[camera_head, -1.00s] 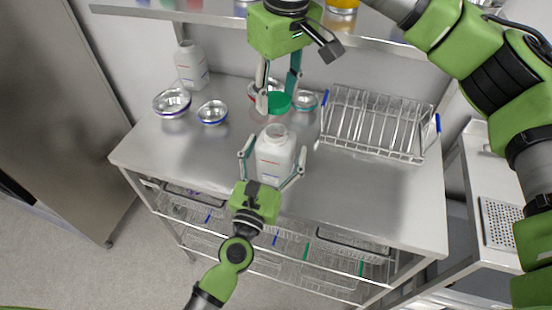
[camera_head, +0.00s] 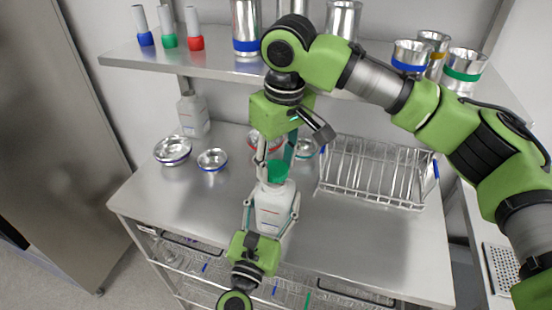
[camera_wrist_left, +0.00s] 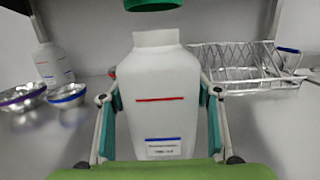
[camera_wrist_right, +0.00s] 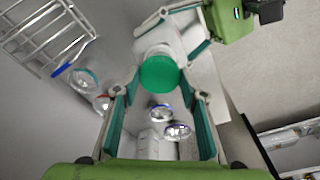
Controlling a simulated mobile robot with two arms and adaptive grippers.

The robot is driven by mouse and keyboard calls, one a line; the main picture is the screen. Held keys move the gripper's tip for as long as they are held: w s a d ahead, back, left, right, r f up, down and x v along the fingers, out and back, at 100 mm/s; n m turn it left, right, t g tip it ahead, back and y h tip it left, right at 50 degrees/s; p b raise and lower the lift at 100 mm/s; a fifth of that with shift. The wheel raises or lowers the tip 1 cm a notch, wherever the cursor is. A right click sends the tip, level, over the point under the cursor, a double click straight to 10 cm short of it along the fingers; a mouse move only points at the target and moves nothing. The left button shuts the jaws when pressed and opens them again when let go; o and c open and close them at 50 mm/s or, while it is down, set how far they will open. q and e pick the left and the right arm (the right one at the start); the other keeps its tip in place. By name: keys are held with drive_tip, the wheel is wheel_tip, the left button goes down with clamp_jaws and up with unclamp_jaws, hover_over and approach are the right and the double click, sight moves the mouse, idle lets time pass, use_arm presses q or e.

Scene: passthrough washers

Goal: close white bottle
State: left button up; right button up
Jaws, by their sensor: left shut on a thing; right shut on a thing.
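The white bottle (camera_head: 272,212) stands upright and open-mouthed above the counter's front part; it also shows in the left wrist view (camera_wrist_left: 158,112). My left gripper (camera_head: 272,204) is shut on its body, one finger on each side. The green cap (camera_head: 277,173) is held level by my right gripper (camera_head: 275,169), which points down from above. In the left wrist view the cap (camera_wrist_left: 153,4) hangs over the bottle's neck with a small gap between. In the right wrist view the cap (camera_wrist_right: 159,74) sits between the fingertips and covers the mouth.
A second white bottle (camera_head: 193,115) stands at the back left. Metal bowls (camera_head: 173,150) are beside it, with more behind my right gripper. A wire rack (camera_head: 375,172) fills the right side. A shelf (camera_head: 180,68) with metal containers overhangs the back. The counter's front right is bare.

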idle(0.5)
drive_tip(key=shift+f, duration=0.9)
drive_tip(key=shift+f, duration=0.6)
